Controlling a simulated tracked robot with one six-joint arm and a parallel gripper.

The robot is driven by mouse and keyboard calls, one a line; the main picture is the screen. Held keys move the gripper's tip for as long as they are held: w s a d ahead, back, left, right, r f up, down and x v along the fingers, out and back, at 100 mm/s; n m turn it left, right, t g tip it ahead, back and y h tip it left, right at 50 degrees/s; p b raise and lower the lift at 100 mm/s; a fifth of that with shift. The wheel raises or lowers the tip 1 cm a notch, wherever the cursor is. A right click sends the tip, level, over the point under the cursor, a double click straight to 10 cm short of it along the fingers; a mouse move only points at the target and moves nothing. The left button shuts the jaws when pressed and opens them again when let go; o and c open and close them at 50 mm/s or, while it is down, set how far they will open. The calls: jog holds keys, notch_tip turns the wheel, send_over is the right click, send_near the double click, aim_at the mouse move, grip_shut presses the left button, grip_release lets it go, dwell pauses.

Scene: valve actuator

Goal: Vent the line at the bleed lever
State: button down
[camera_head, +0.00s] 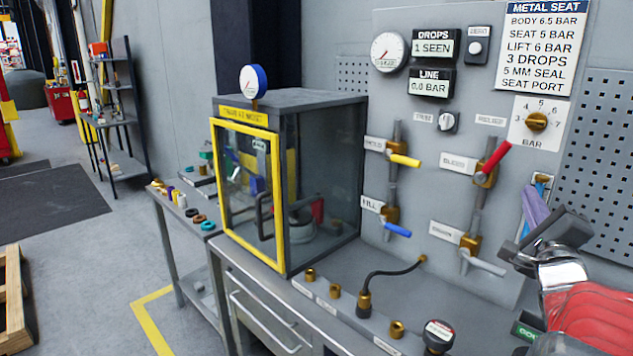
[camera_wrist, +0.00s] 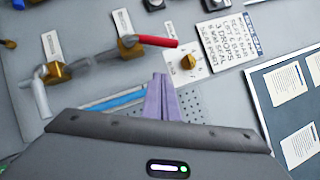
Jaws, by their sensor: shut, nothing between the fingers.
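The bleed lever (camera_head: 495,160) has a red handle on a brass valve body, beside a label that seems to read BLEED. Its handle slants up to the right. The red handle also shows in the wrist view (camera_wrist: 157,41), above my gripper. The line display (camera_head: 430,82) reads 0.0 BAR. My gripper (camera_head: 558,236) is at the right, below and to the right of the bleed lever and apart from it. It is shut and empty. Its dark front edge fills the bottom of the wrist view (camera_wrist: 150,130).
A grey lever (camera_head: 484,263) sits below the bleed lever. A yellow lever (camera_head: 405,160) and a blue lever (camera_head: 397,229) are left of it. A purple cloth (camera_head: 535,208) hangs just behind my gripper. A glass test cabinet (camera_head: 330,180) stands on the bench at left.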

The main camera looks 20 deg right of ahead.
aim_at(491, 164)
jog(key=w+d+r, duration=0.3)
jog(key=w, duration=0.5)
jog(key=shift+w+d, duration=0.15)
jog(key=shift+d, duration=0.1)
jog(key=shift+d+r, duration=0.1)
jog(key=shift+r+n, duration=0.1)
jog(key=shift+n, duration=0.2)
